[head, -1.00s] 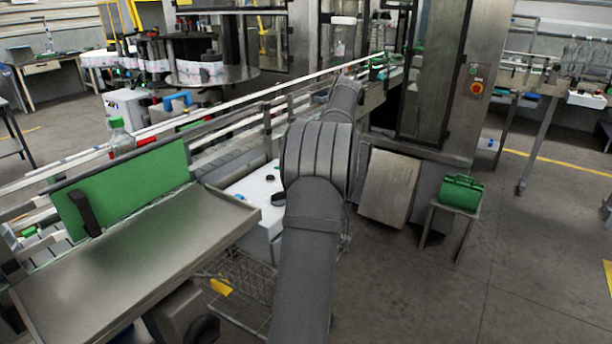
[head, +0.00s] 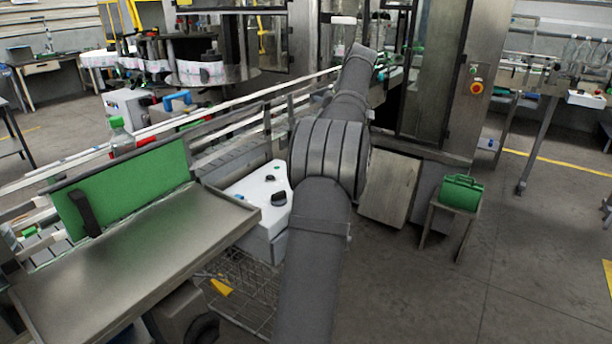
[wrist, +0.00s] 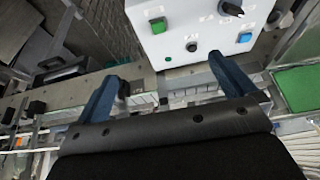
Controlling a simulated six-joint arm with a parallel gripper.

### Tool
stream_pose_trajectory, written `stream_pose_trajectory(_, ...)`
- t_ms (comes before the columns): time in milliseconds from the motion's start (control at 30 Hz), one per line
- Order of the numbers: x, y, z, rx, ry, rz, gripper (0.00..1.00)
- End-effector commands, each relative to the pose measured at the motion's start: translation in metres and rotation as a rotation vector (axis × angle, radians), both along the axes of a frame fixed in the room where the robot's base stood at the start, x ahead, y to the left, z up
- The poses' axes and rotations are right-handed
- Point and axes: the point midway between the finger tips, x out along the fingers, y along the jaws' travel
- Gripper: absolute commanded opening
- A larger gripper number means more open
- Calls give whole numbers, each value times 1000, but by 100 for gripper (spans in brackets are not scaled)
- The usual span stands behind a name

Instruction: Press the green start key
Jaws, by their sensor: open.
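The green start key (wrist: 157,26) is a small square key on a white control box (wrist: 178,22) at the top of the wrist view. A blue key (wrist: 244,38), a black rotary knob (wrist: 230,8) and a small round knob (wrist: 191,46) share that face. My gripper (wrist: 162,68) is open and empty, its two blue fingers apart, with the key showing beyond the gap between them. No contact with the box shows. In the head view the white box (head: 262,188) stands left of my arm; I cannot make out the green key or my gripper there.
A conveyor with rails (head: 235,118) runs behind the box. A steel tray (head: 130,250) and a green panel (head: 130,190) lie to the left. A green case (head: 461,192) sits on a stool at right. A red stop button (head: 476,88) is on the cabinet.

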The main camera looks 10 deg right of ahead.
Motion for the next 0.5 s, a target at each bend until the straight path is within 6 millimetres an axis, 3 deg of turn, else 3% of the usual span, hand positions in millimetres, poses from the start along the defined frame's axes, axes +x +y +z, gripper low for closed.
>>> stream_pose_trajectory(133,-3,-4,11,0,0,-1,100)
stream_pose_trajectory(400,-4,-4,13,1,1,-1,100)
stream_pose_trajectory(433,-4,-4,13,1,1,-1,98)
stream_pose_trajectory(500,-4,-4,13,1,1,-1,84)
